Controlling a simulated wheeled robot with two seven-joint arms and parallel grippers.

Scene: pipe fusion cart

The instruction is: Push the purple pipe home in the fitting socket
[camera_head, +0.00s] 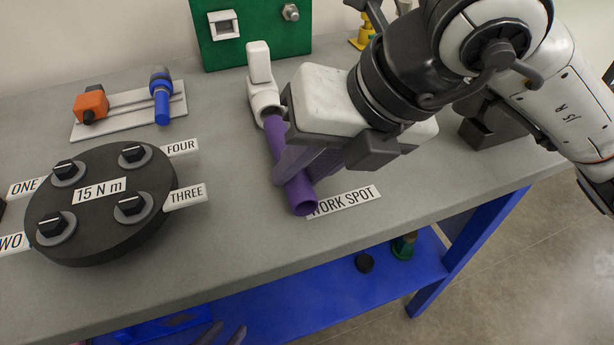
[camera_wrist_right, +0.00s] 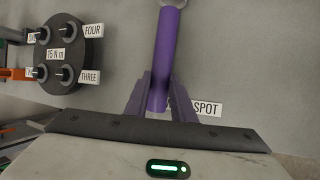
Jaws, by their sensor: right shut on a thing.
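The purple pipe (camera_head: 277,143) slants across the bench top, its far end at the mouth of the white fitting (camera_head: 262,93). How deep it sits in the socket I cannot tell. My right gripper (camera_head: 292,178) is shut on the pipe near its near, open end. In the right wrist view, the pipe (camera_wrist_right: 165,55) runs up from between the fingers of the right gripper (camera_wrist_right: 160,95) to the pale fitting (camera_wrist_right: 173,3) at the top edge. My left gripper (camera_head: 222,335) shows only two fingertips at the bottom edge, apart and with nothing visible between them.
A black round block (camera_head: 100,240) with several bolts stands at left. A pale plate (camera_head: 130,117) holds orange and blue parts behind it. A green panel (camera_head: 255,50) stands at the back. The "WORK SPOT" label (camera_head: 345,201) lies beside the pipe. A blue shelf (camera_head: 300,305) is below.

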